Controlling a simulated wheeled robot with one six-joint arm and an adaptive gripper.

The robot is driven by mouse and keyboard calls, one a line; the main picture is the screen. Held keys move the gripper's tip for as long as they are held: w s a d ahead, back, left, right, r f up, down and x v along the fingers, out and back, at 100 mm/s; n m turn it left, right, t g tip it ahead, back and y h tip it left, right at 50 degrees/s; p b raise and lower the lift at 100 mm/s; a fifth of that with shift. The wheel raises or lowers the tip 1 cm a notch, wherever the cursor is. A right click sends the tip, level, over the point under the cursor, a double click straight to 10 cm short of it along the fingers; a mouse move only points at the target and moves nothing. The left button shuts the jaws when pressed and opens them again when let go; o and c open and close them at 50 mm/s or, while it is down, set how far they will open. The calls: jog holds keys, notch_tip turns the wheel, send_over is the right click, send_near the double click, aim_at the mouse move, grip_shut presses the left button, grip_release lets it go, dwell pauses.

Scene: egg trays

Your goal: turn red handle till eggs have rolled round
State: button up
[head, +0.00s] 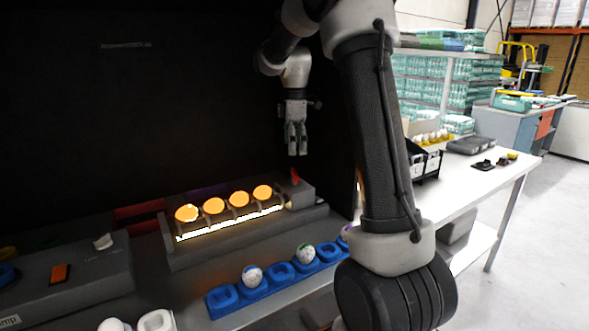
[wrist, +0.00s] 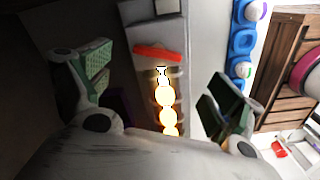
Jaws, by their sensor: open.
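The red handle (head: 295,176) stands at the right end of the grey candling box, and it also shows in the wrist view (wrist: 158,52) as a red bar between my fingers' directions. Several glowing orange eggs (head: 238,199) lie in a row on the lit roller bed (head: 230,222), left of the handle. They show as bright yellow rounds in the wrist view (wrist: 166,97). My gripper (head: 296,153) hangs above the handle, pointing down, apart from it. In the wrist view its two fingers (wrist: 160,88) are spread wide with nothing between the pads.
A blue egg tray (head: 222,301) with a few marked white eggs lies in front of the box. A grey unit with an orange switch (head: 60,273) stands at left. A black panel (head: 150,90) closes off the back. Crates and a black bin (head: 426,160) stand at right.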

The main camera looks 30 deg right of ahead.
aim_at(294, 171)
jog(key=shift+w+n, duration=0.15)
jog(key=shift+n, duration=0.25)
jog(key=shift+f, duration=0.3)
notch_tip(294, 171, down, 7)
jog(key=shift+f, duration=0.1)
jog(key=c, duration=1)
